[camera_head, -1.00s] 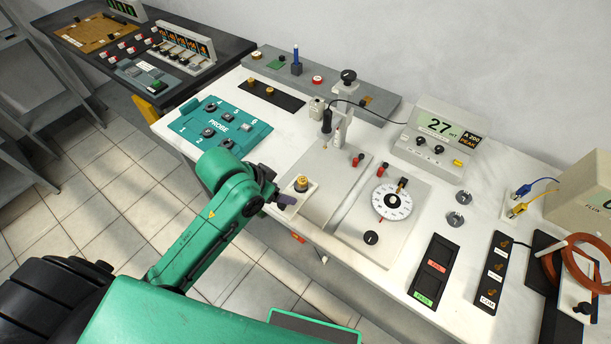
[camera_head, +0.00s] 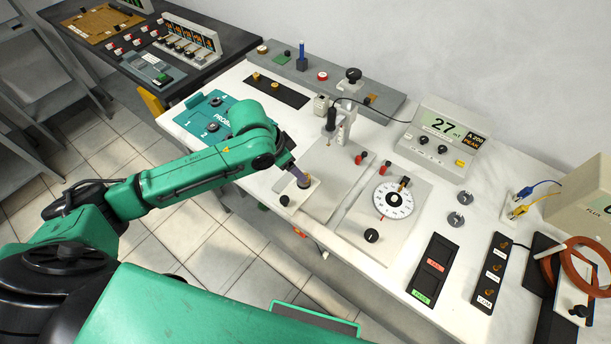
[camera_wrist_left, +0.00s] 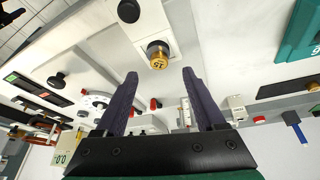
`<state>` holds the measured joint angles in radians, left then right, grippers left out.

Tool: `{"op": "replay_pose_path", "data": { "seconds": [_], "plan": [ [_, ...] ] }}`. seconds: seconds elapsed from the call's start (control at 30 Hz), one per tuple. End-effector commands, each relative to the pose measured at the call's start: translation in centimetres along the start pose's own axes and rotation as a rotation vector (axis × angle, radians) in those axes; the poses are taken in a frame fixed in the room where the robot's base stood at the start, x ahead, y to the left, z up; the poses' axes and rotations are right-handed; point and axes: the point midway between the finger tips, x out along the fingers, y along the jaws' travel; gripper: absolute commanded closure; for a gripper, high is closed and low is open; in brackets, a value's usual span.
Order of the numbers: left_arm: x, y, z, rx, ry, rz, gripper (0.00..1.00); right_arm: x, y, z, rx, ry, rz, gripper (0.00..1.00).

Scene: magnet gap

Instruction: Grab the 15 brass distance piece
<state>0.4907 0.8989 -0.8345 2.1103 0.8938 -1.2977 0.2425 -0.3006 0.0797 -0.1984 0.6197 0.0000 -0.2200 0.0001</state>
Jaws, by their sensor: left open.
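The brass distance piece marked 15 (camera_wrist_left: 158,55) is a short round piece with a dark ring. It sits on a small white block at the bench's front edge. In the head view the piece (camera_head: 304,182) is partly hidden by my left gripper (camera_head: 298,176). In the left wrist view my left gripper (camera_wrist_left: 160,73) is open, its dark fingers apart. The piece appears just beyond the fingertips, between their lines, and nothing is held. My right gripper is not in view.
A black knob (camera_head: 285,200) stands on the same white block, close to the piece. A grey plate (camera_head: 325,200) with a probe stand (camera_head: 343,130) lies to the right. The teal probe tray (camera_head: 190,117) is behind my left arm. Two more brass pieces sit on a black strip (camera_head: 275,92).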

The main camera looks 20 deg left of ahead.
Motion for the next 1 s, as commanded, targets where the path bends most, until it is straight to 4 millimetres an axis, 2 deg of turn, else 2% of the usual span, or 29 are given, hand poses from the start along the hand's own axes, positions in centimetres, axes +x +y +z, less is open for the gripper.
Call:
{"op": "replay_pose_path", "data": {
  "seconds": [0.2,0.3,0.53,0.67,0.7,0.73,1.0],
  "plan": [
    [3.4,0.2,-0.3,0.000,-0.002,0.001,0.29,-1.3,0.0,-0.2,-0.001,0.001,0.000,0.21],
    [5.1,0.2,-0.3,0.000,0.000,0.000,0.29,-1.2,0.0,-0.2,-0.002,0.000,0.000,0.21],
    [5.5,0.1,-0.2,0.001,0.000,-0.001,0.29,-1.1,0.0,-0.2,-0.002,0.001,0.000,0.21],
    [5.5,0.1,-0.2,0.001,0.000,-0.001,0.78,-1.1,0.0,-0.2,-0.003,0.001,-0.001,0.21],
    [5.5,0.1,-0.2,0.001,0.000,-0.001,0.94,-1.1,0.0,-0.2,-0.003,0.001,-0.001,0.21],
    [5.5,0.1,-0.2,0.001,0.000,-0.001,1.00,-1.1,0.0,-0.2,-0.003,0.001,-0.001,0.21],
    [5.4,0.1,-0.3,0.001,0.001,-0.001,1.00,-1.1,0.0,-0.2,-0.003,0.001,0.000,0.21]
  ]
}}
